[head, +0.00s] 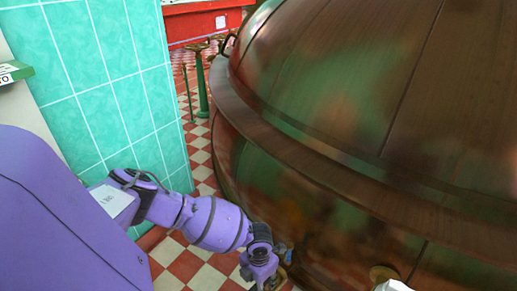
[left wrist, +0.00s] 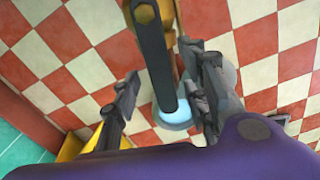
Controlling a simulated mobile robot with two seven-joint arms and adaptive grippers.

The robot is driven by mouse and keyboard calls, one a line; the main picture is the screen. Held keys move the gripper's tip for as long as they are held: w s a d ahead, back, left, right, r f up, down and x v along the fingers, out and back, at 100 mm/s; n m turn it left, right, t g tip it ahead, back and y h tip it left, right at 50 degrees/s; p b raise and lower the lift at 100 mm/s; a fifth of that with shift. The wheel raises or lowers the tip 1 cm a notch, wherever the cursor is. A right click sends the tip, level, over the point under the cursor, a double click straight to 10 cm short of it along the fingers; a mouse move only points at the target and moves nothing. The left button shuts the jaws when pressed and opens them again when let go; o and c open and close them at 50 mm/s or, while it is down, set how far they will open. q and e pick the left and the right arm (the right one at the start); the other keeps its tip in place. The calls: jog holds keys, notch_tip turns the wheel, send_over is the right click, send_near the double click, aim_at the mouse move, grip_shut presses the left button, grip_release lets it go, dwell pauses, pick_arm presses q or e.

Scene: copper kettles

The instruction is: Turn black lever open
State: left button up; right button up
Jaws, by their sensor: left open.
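The black lever (left wrist: 153,50) runs down the middle of the left wrist view, from the top edge to near a pale blue round end (left wrist: 175,113). My left gripper (left wrist: 160,78) is open, with one finger on each side of the lever. A gap shows between the lever and the left finger; the right finger is closer to it, and I cannot tell whether they touch. In the head view my left gripper (head: 268,280) is low beside the kettle, partly cut off by the bottom edge. The lever cannot be made out there.
The large copper kettle (head: 330,215) fills the right of the head view. A green tiled wall (head: 105,90) stands close on the left. Red and white checkered floor (head: 205,270) shows between them. An orange-brown fitting (left wrist: 150,12) is behind the lever.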

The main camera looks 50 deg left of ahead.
pick_arm(q)
notch_tip(320, 180, up, 12)
dwell(0.4)
dwell(0.5)
